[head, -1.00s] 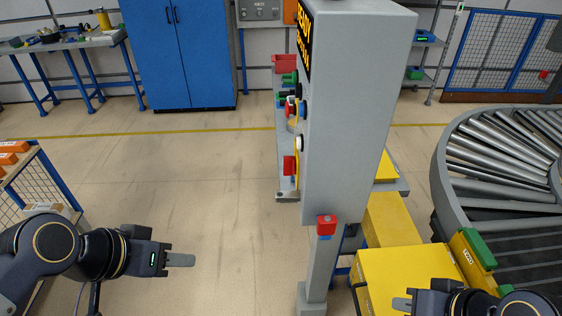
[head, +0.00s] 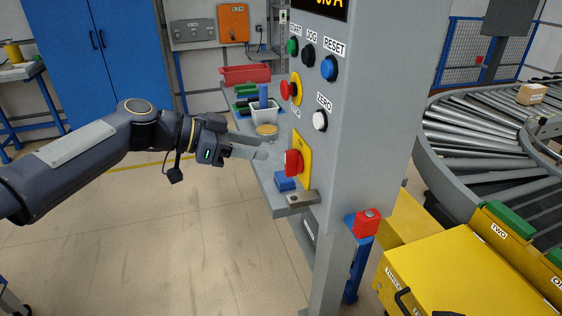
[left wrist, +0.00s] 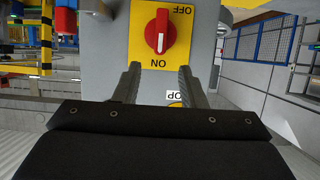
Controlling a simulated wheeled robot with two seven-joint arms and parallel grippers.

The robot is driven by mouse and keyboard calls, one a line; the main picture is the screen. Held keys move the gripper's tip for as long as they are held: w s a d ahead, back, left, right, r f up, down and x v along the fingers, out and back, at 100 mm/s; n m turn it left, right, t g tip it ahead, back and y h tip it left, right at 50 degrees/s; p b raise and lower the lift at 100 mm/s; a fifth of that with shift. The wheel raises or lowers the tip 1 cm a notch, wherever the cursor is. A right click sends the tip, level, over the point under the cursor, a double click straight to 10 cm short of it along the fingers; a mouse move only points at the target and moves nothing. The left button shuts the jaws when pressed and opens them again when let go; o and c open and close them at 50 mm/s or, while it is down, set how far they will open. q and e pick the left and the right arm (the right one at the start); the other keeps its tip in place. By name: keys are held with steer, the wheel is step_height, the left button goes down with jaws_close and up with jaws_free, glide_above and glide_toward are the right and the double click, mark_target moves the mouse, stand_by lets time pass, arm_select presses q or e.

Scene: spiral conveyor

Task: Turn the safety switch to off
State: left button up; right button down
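The safety switch is a red knob (head: 293,163) on a yellow plate (head: 304,152) low on the grey control column. In the left wrist view the knob (left wrist: 160,32) stands lengthwise between the upside-down words OFF above and ON below. Its white mark is on the ON side. My left gripper (head: 262,148) is open and empty, to the left of the switch and apart from it. In the left wrist view its two fingers (left wrist: 160,75) are spread, pointing towards the plate with the knob between their lines. My right gripper is not in view.
Above the switch are a red stop button (head: 288,90), a white ZERO button (head: 320,121) and a blue RESET button (head: 329,68). A grey shelf (head: 262,175) with small items stands behind my left gripper. Yellow boxes (head: 450,270) and the roller conveyor (head: 465,150) are on the right.

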mark_target(286, 153)
arm_select(q)
steer(key=p+x, duration=0.1)
steer(key=x, duration=0.6)
steer(key=shift+d+f, duration=0.1)
steer(key=shift+d, duration=0.05)
jaws_close()
